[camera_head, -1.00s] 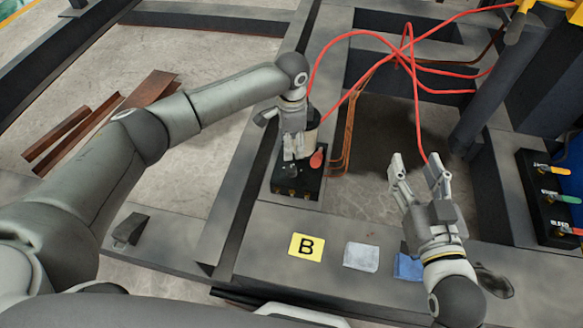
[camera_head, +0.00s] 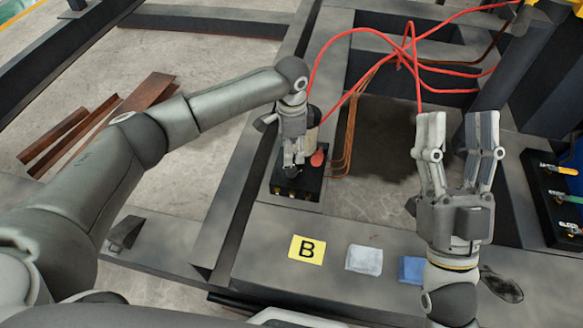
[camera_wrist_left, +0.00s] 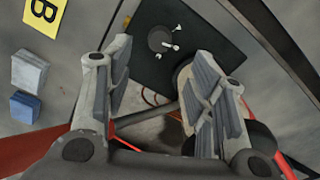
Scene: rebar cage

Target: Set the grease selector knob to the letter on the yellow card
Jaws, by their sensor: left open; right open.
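The yellow card (camera_head: 306,250) with a black letter B lies flat on the grey beam; it also shows in the left wrist view (camera_wrist_left: 41,14). A black box (camera_head: 299,186) stands farther back on the beam. In the left wrist view, a round dark knob (camera_wrist_left: 160,39) with a small light pointer sits on the black box's face (camera_wrist_left: 205,22). Letters around it cannot be read. My left gripper (camera_head: 292,164) is open over the box and partly hides it. In its wrist view the fingers (camera_wrist_left: 160,75) are apart with the knob beyond them. My right gripper (camera_head: 458,118) is open and empty.
Red hoses (camera_head: 402,52) arch behind the black box. A valve block (camera_head: 545,200) with coloured handles stands at the right. Rusty steel pieces (camera_head: 98,120) lie on the left floor.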

